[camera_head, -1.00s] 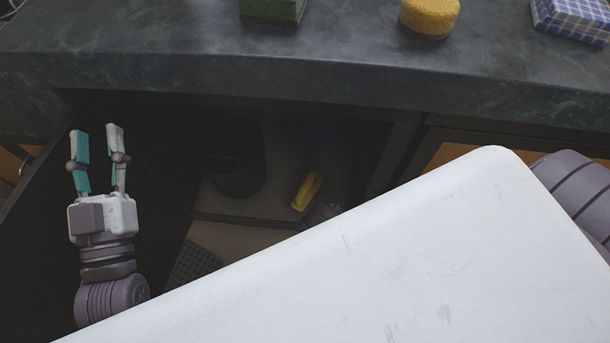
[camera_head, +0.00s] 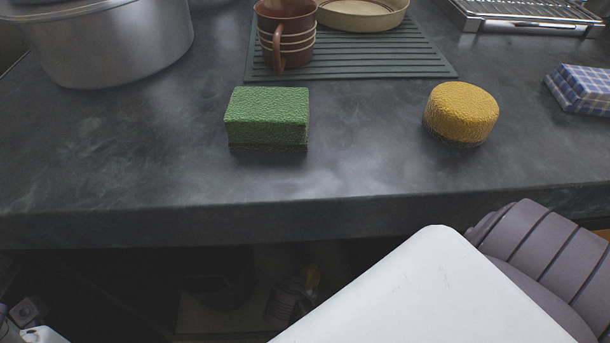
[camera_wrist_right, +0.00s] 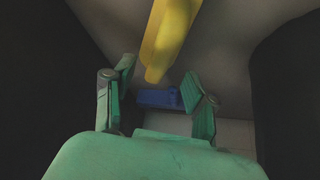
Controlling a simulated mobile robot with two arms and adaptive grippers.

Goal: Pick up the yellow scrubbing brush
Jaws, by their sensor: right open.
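A long yellow object, which I take to be the scrubbing brush (camera_wrist_right: 170,35), hangs down into the right wrist view from the top. Its narrow lower end shows between and just beyond my fingertips; I cannot tell whether they touch it. My right gripper (camera_wrist_right: 157,88) is open with nothing held.
The dark counter (camera_head: 150,190) overhangs the cabinet. On it stand a green sponge block (camera_head: 267,117), a round yellow sponge (camera_head: 461,112), a large pot (camera_head: 105,45) and cups (camera_head: 287,35) on a ribbed mat (camera_head: 400,65). A blue object (camera_wrist_right: 160,97) lies beyond my right fingers.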

